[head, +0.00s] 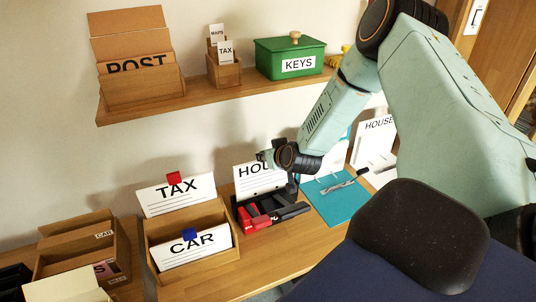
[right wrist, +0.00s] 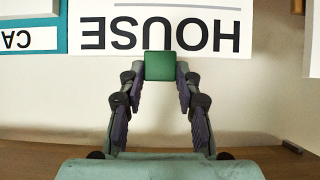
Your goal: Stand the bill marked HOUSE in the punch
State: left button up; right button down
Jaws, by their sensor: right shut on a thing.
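The white bill marked HOUSE (head: 252,182) stands upright at the black punch (head: 264,207), which has red parts. I cannot tell whether its lower edge is in the punch's slot or just behind it. My right gripper (head: 268,158) is at the bill's top edge and hides part of its lettering. In the right wrist view, my right gripper (right wrist: 160,75) is shut on a green clip (right wrist: 160,65) at the edge of the HOUSE bill (right wrist: 205,30), whose lettering appears upside down. My left gripper is not in view.
A wooden box holds the TAX bill (head: 178,192) and CAR bill (head: 195,247), left of the punch. An open teal binder (head: 337,205) lies to its right, with a white binder marked HOUSE (head: 374,140) behind. The shelf (head: 205,92) above holds several containers.

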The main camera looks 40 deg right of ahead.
jog(key=shift+f+b, duration=1.8)
jog(key=shift+f, duration=0.5)
jog(key=shift+w, duration=0.1)
jog(key=c, duration=0.8)
grip_release()
jog(key=shift+c, duration=0.2)
jog(key=o, duration=0.5)
jog(key=shift+c, duration=0.2)
notch_tip(320, 180, up, 8)
jog(key=p, duration=0.8)
send_over(266, 166)
jog(key=s, duration=0.2)
jog(key=shift+w+a, duration=0.25)
jog(key=shift+a, duration=0.05)
